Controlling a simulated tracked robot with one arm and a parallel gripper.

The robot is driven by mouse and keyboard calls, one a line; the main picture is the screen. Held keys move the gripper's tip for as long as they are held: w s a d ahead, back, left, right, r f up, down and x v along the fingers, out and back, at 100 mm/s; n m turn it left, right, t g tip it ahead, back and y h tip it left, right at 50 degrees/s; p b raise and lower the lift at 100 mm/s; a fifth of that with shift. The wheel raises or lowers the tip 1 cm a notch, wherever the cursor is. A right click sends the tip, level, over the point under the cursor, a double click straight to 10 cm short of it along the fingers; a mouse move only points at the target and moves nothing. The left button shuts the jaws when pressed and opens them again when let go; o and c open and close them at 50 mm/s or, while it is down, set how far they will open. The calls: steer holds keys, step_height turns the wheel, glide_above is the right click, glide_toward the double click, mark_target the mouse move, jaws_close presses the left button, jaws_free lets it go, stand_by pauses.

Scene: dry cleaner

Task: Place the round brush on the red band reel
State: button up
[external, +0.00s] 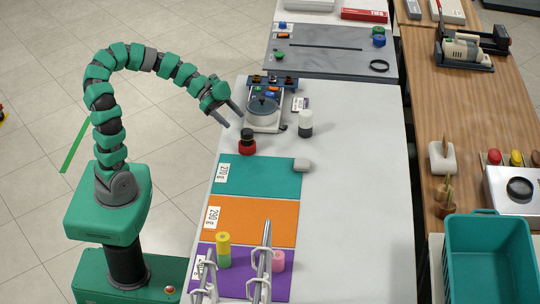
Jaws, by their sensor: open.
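The red band reel (247,149) stands on the white table just beyond the teal mat's far edge. A dark round piece, which looks like the round brush (247,134), sits upright on top of it; its bristles cannot be made out at this size. My gripper (235,120) is open and empty, its two fingers pointing down to the right. It is above and slightly left of the dark piece, with a visible gap between them.
Teal (258,177), orange (258,219) and purple (245,285) mats lie nearer, with a yellow-green stack (223,251) and a pink roll (278,261). The table's right side is clear.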

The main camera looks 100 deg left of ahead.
steer(key=shift+v, duration=0.95)
steer(key=w+d+r+n+y, duration=0.2)
steer(key=w+d+r+y, duration=0.15)
steer(key=r, duration=0.65)
steer(key=w+d+r+n+y, duration=0.2)
steer(key=w+d+r, duration=0.25)
steer(key=r, duration=0.65)
steer(key=s+d+r+n+t, duration=0.1)
steer(key=d+r+t, duration=0.1)
steer(key=d+r, duration=0.4)
steer(key=s+d+r+t, duration=0.2)
steer(key=d+r, duration=0.5)
steer(key=r, duration=0.6)
steer(key=shift+d+r+n+t, duration=0.2)
steer(key=shift+d+n+t, duration=0.1)
steer(key=shift+n+t, duration=0.1)
